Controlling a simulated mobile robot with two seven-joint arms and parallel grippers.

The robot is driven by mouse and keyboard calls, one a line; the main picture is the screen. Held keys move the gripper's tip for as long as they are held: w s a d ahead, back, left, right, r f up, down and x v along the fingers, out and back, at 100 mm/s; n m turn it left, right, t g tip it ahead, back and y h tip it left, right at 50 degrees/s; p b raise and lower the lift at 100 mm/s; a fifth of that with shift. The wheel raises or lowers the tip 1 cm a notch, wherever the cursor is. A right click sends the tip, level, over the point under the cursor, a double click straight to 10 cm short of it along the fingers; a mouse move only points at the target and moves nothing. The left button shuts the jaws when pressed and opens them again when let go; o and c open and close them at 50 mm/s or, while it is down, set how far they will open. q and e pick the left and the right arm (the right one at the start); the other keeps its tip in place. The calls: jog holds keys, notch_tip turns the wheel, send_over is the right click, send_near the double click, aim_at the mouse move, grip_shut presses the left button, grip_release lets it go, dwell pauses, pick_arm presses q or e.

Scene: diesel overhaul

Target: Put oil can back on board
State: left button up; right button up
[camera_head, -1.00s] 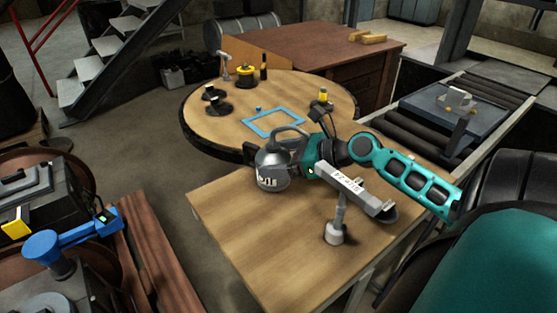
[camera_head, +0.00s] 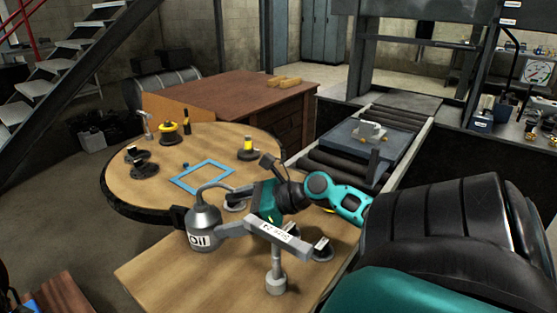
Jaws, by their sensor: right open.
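The oil can (camera_head: 202,234) is a grey metal can marked "oil", with a thin curved handle or spout on top. It appears upright at the back left of the near wooden table (camera_head: 160,268). My right gripper (camera_head: 234,196) reaches in from the right, its teal and black body beside the upper part of the can. Its jaws are open. The can hides part of the fingers, and I cannot tell whether they touch it. No board for the can is clearly recognisable. A blue square outline (camera_head: 187,184) lies on the round table. My left gripper is not in view.
The round table (camera_head: 130,197) behind holds several small dark and yellow items. A brown desk (camera_head: 225,97) and a roller conveyor (camera_head: 405,112) stand farther back.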

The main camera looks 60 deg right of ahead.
jog(key=s+d, duration=0.1)
jog(key=s, duration=0.2)
jog(key=s+d, duration=0.2)
jog(key=s, duration=0.1)
jog(key=s+d, duration=0.1)
jog(key=s, duration=0.3)
jog(key=shift+d+f, duration=0.1)
jog(key=shift+d, duration=0.25)
